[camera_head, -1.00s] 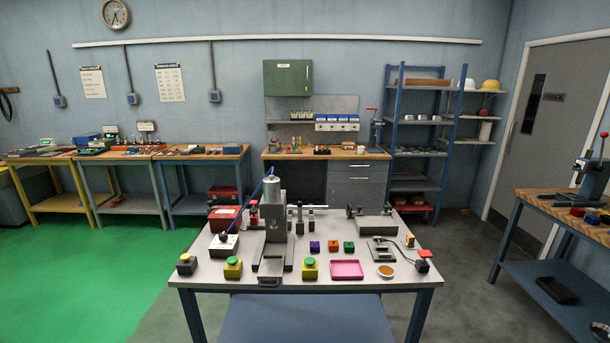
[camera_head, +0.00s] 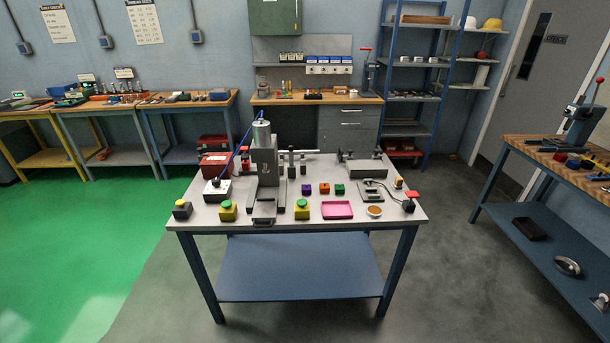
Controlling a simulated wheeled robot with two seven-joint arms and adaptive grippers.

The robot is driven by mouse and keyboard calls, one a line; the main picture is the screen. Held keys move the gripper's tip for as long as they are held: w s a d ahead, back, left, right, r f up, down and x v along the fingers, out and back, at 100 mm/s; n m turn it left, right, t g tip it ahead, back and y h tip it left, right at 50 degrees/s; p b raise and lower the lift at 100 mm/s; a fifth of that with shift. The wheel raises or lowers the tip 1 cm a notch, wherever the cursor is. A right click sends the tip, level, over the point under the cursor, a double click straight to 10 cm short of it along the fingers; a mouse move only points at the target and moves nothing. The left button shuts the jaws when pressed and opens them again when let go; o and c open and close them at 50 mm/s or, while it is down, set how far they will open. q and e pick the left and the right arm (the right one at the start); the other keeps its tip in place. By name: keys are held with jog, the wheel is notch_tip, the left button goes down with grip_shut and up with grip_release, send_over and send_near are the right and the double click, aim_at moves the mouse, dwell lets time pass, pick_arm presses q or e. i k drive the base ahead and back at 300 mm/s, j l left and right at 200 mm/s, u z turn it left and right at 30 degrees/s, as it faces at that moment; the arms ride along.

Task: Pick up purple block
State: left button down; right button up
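The small purple block (camera_head: 307,189) sits on the light top of the tooling cart (camera_head: 290,215), near its middle. It is the leftmost in a row of three blocks. An orange block (camera_head: 324,188) and a green block (camera_head: 340,189) stand to its right, with small gaps between. The pink tray (camera_head: 337,210) lies in front of the row. Neither of my grippers is in view.
A grey press (camera_head: 265,165) stands left of the purple block. A small bowl (camera_head: 375,211) and a red-topped switch (camera_head: 411,200) are at the front right. Floor around the cart is clear.

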aim_at(308, 191)
jog(key=i+l+u, duration=0.25)
jog(key=i+l, duration=0.15)
jog(key=l, duration=0.25)
jog(key=i+l+u, duration=0.1)
jog(key=l, duration=0.3)
jog(key=i+l+u, duration=0.25)
jog(key=i+l, duration=0.15)
jog(key=l, duration=0.35)
jog(key=i+l+u, duration=0.15)
jog(key=l, duration=0.25)
